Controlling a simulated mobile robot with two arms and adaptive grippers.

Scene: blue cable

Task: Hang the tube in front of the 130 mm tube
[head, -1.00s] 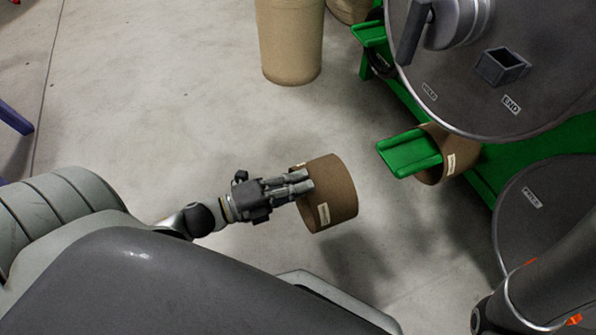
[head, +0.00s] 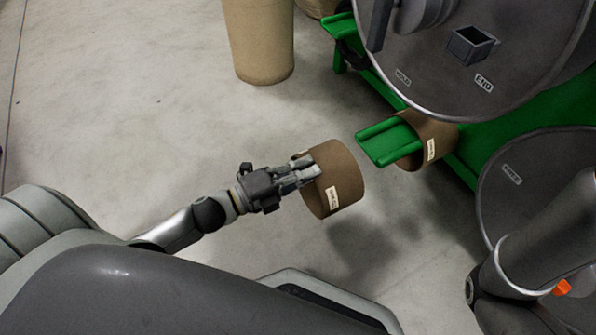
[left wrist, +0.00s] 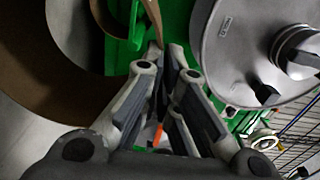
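A brown cardboard tube (head: 335,178) with a white label is held in the air by my left gripper (head: 312,172). The gripper is shut on the tube's wall at its left side. In the left wrist view the held tube (left wrist: 35,85) fills the left edge, and the fingers (left wrist: 170,72) close on its wall. A second brown tube (head: 440,133) with a white label hangs around a green bracket (head: 378,145), whose free end sticks out toward the held tube. The held tube is apart from the bracket, left of and below its end. The labels are too small to read. My right gripper is out of view.
Large grey discs (head: 500,85) stand above and right (head: 520,205) of the bracket, on a green frame (head: 465,172). A beige cylinder (head: 262,45) stands at the top. My right arm (head: 540,240) is at lower right. Floor between the held tube and bracket is clear.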

